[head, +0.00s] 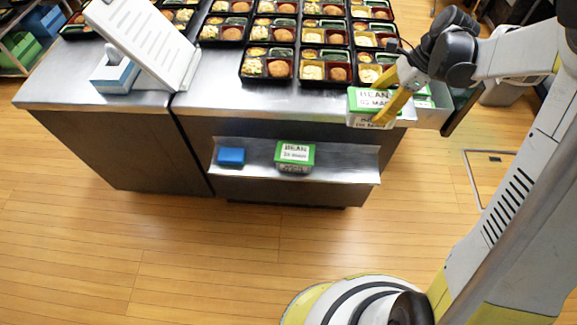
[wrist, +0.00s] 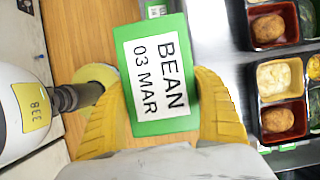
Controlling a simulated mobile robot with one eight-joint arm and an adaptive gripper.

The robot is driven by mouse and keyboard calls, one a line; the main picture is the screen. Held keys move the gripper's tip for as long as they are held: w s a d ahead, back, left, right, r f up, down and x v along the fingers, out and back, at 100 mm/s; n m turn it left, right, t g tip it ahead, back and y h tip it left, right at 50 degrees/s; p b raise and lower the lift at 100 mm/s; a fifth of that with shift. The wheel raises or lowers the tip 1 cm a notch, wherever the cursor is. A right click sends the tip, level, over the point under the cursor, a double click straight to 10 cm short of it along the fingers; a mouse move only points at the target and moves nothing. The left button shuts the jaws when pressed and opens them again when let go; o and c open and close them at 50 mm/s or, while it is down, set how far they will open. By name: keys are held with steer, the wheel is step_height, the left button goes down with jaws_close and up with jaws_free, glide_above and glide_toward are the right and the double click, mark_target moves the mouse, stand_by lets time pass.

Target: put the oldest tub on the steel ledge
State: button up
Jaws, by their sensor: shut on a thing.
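My gripper (head: 392,93) is shut on a tub (head: 357,120) with a green lid and white label, at the right end of the counter. In the wrist view the held tub (wrist: 157,75) reads "BEAN 03 MAR" between the yellow fingers (wrist: 160,108). The steel ledge (head: 345,162) runs low along the counter's front, below and left of my gripper. Another green-lidded bean tub (head: 295,155) stands on the ledge; its date is too small to read surely. Another green lid (wrist: 155,9) shows partly beyond the held tub in the wrist view.
A blue block (head: 231,157) lies on the ledge's left part. The ledge right of its tub is bare. Several bento trays (head: 267,68) fill the counter top (head: 225,100). A white tilted panel (head: 150,45) stands at left. A grey bin (head: 436,112) sits at the counter's right end.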

step_height(320, 180, down, 28)
steer(key=b, duration=1.1)
steer(key=shift+f, duration=0.1)
steer(key=o, duration=1.6)
steer(key=shift+c, duration=0.2)
steer(key=p+v, duration=0.3)
steer(key=v, duration=0.4)
steer(key=shift+d+r, duration=0.2)
steer(key=shift+r, duration=0.15)
